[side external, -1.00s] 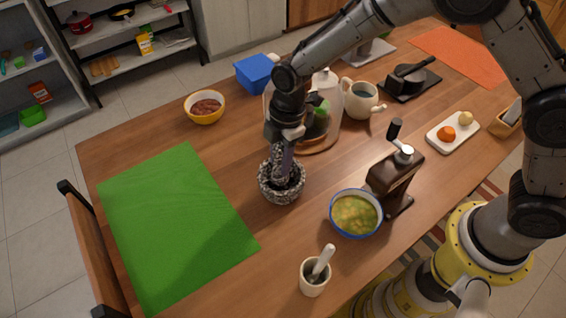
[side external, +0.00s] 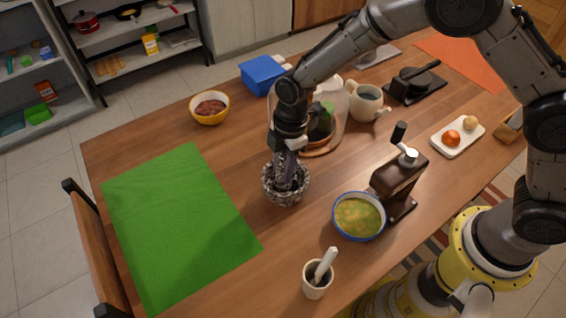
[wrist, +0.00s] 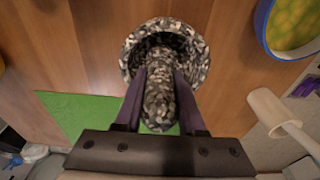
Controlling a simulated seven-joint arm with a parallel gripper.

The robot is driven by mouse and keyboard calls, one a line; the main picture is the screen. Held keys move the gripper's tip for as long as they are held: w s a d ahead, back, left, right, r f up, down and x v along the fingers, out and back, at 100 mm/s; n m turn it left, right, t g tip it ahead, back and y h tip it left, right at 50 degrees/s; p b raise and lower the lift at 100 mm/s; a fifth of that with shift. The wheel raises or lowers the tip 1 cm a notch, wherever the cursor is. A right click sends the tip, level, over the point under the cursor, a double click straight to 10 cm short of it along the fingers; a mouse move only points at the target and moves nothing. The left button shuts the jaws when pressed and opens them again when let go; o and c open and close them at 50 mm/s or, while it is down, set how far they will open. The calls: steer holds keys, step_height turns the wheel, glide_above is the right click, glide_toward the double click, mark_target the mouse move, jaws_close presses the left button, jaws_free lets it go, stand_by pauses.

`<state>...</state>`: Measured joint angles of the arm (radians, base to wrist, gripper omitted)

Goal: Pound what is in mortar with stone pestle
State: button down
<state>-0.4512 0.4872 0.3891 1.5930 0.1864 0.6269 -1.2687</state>
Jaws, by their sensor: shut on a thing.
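A speckled grey stone mortar (side external: 286,192) stands on the wooden table right of the green mat. My gripper (side external: 287,160) is above it, pointing down. In the wrist view my gripper (wrist: 160,110) is shut on the speckled stone pestle (wrist: 159,98), with one finger on each side. The pestle's far end reaches into the mouth of the mortar (wrist: 133,55). The mortar's contents are hidden by the pestle and shadow. A second, white mortar (side external: 317,282) with a white pestle (side external: 327,262) leaning in it stands at the table's front edge.
A bowl of yellow-green soup (side external: 359,216) and a coffee grinder (side external: 396,180) stand to the right. A glass cloche (side external: 336,128) and a teapot (side external: 367,100) are close behind my gripper. The green mat (side external: 175,225) on the left is bare.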

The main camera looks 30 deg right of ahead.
steer(key=shift+s+r, duration=0.25)
steer(key=shift+r, duration=0.5)
steer(key=shift+s+r, duration=0.25)
steer(key=shift+r, duration=0.5)
steer(key=shift+f, duration=0.1)
steer(key=shift+f, duration=1.35)
steer(key=shift+r, duration=0.1)
steer(key=shift+w+d+r, duration=0.15)
steer(key=shift+d+r, duration=0.1)
steer(key=shift+r, duration=0.45)
steer(key=shift+w+d+r, duration=0.15)
steer(key=shift+d+r, duration=0.05)
steer(key=shift+r, duration=0.5)
